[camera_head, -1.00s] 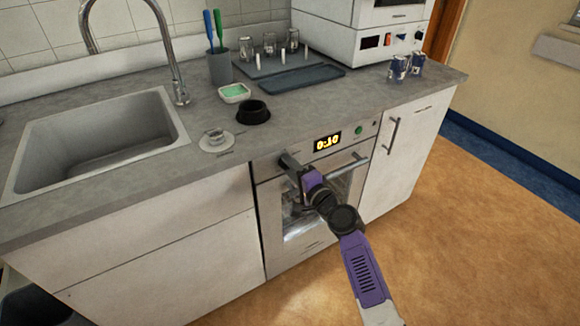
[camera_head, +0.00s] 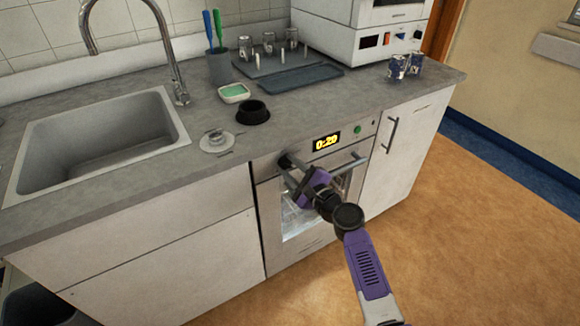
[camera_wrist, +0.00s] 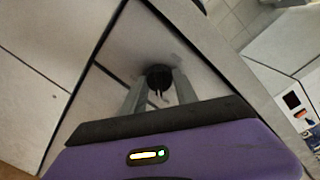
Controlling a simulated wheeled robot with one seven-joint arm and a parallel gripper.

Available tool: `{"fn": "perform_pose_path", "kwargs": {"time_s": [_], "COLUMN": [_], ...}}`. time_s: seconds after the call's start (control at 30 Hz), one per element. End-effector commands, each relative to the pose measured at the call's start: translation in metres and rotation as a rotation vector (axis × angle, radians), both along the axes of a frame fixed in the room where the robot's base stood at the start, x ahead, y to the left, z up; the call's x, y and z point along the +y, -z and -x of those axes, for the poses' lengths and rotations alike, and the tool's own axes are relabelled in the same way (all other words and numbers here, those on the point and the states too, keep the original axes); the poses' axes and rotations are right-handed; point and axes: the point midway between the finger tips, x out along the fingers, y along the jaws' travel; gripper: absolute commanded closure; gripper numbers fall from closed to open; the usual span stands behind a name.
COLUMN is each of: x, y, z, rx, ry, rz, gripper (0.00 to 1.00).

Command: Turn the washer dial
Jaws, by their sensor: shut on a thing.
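The washer (camera_head: 300,252) is built in under the counter, with a glass door and a horizontal handle (camera_head: 348,166). Its display (camera_head: 326,142) glows yellow and appears to read 0:20. A green button (camera_head: 357,129) sits right of the display. My gripper (camera_head: 287,165) is at the left of the washer's control panel, and my arm hides part of the door. In the wrist view my gripper (camera_wrist: 160,92) has its two fingers on either side of the dark round dial (camera_wrist: 158,77), shut on it. The wrist is tilted relative to the panel.
On the counter (camera_head: 180,150) above stand a black bowl (camera_head: 253,112), a green-filled dish (camera_head: 234,93) and a round metal piece (camera_head: 216,141). A sink (camera_head: 95,140) is at left. A cabinet handle (camera_head: 392,134) is right of the washer. The floor (camera_head: 470,230) is clear at right.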

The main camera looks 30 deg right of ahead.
Motion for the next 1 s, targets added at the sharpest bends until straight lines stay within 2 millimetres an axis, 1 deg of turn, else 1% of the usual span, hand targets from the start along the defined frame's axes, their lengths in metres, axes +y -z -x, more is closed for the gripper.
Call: {"fn": "perform_pose_path", "kwargs": {"time_s": [0.2,0.6,0.63,0.7,0.73,1.0], "x": [-0.0004,-0.0005,-0.0005,-0.0004,-0.0005,-0.0002], "y": [0.0022,0.0025,0.0025,0.0023,0.0021,0.0009], "z": [0.0008,0.0009,0.0009,0.0009,0.0008,0.0004], "rx": [0.005,0.005,0.005,0.005,0.004,0.002], "ry": [0.000,0.001,0.001,0.001,0.001,0.000], "rz": [-0.036,-0.040,-0.040,-0.040,-0.040,-0.039], "gripper": [1.00,1.00,0.61,0.47,0.43,0.43]}}
